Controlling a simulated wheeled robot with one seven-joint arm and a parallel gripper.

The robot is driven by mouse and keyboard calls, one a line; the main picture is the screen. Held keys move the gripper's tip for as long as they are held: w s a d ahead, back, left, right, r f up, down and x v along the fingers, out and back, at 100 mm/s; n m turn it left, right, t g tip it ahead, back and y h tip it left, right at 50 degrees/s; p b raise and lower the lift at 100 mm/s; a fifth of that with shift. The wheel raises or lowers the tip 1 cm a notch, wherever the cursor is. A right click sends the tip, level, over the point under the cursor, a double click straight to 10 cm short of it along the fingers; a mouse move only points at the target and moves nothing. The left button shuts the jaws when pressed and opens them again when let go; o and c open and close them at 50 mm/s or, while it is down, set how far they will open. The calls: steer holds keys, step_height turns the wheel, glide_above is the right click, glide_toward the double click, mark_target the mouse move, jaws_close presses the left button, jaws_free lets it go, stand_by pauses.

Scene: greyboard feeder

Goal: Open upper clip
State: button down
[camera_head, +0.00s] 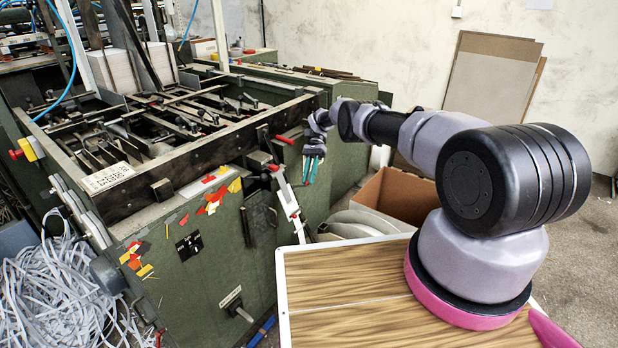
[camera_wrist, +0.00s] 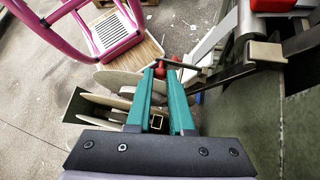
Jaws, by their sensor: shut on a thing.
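My gripper (camera_head: 312,178), with teal fingers, points down at the right front corner of the green machine (camera_head: 345,160). In the wrist view its fingertips (camera_wrist: 160,76) are close together on a small red knob (camera_wrist: 160,70). The knob seems to belong to the clip's dark handle rod (camera_wrist: 183,65), which runs right toward a metal bracket. The fingers hide part of the knob. In the head view a red handle (camera_head: 285,140) sticks out just left of my gripper. I cannot tell whether it is part of the same clip. A white lever with red marks (camera_head: 289,200) slants down below it.
An open cardboard box (camera_head: 398,195) and pale rounded parts (camera_head: 350,224) stand right of the machine. A wood-patterned top (camera_head: 345,285) lies in front. A heap of paper strips (camera_head: 60,300) is at the lower left. Boards (camera_head: 492,75) lean on the back wall.

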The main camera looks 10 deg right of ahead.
stand_by(0.4)
steer(key=c, duration=0.8)
jaws_free()
step_height(320, 180, up, 10)
